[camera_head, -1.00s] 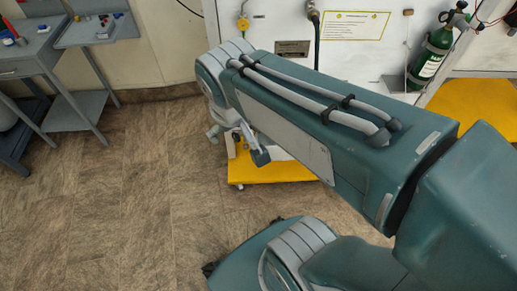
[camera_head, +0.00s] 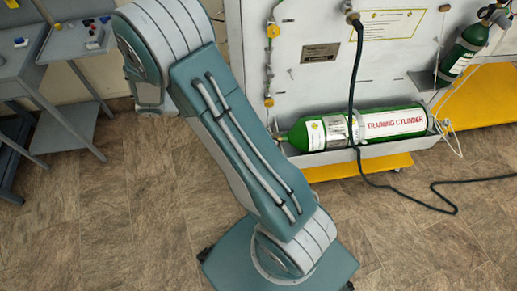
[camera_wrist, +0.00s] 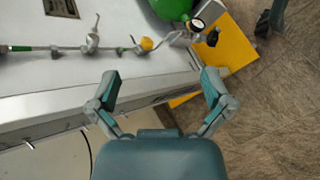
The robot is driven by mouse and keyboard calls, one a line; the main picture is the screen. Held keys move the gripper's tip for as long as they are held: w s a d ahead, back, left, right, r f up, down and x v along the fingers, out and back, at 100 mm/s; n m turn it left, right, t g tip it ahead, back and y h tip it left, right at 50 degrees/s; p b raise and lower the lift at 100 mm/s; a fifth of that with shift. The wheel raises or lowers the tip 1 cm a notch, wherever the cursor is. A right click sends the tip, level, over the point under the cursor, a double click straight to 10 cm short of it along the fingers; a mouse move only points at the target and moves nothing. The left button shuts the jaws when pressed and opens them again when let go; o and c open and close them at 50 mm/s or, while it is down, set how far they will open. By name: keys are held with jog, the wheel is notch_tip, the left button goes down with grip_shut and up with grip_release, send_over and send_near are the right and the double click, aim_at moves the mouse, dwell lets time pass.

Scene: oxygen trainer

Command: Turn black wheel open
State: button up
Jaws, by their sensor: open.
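In the wrist view, a small black wheel (camera_wrist: 212,37) shows at the upper right, beside a round gauge (camera_wrist: 197,24) at the end of a green cylinder (camera_wrist: 172,7). My gripper (camera_wrist: 161,76) is open and empty, with its fingers spread wide. The wheel is beyond the fingertips, above the right finger in the picture, and apart from it. In the head view, the green training cylinder (camera_head: 393,122) lies in a grey tray on the panel. Its valve end is at the left, near my arm; I cannot make out the wheel there. My gripper is hidden in that view.
The white panel (camera_head: 299,78) carries a pipe line with a yellow knob (camera_wrist: 147,44). A black hose (camera_head: 356,75) hangs across the cylinder to the floor. Another green cylinder (camera_head: 465,50) stands at the right. Grey tables (camera_head: 63,45) are at the left. Open floor (camera_head: 440,235) lies in front.

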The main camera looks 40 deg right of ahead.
jog(key=s+d+f+n+t+h, duration=0.1)
jog(key=s+f+n+t+h, duration=0.15)
jog(key=f, duration=0.85)
jog(key=s+d+f+n+t+h, duration=0.1)
jog(key=f+n+t+h, duration=0.2)
jog(key=f, duration=0.9)
jog(key=s+d+f+n+t+h, duration=0.15)
jog(key=f+n, duration=0.25)
jog(key=f, duration=0.7)
jog(key=shift+t, duration=0.3)
jog(key=d, duration=0.3)
jog(key=w+d, duration=0.1)
jog(key=d, duration=0.2)
jog(key=w+d, duration=0.1)
jog(key=d, duration=0.3)
jog(key=shift+w+f, duration=0.1)
jog(key=shift+w, duration=0.1)
jog(key=shift+h, duration=0.3)
jog(key=c, duration=1.1)
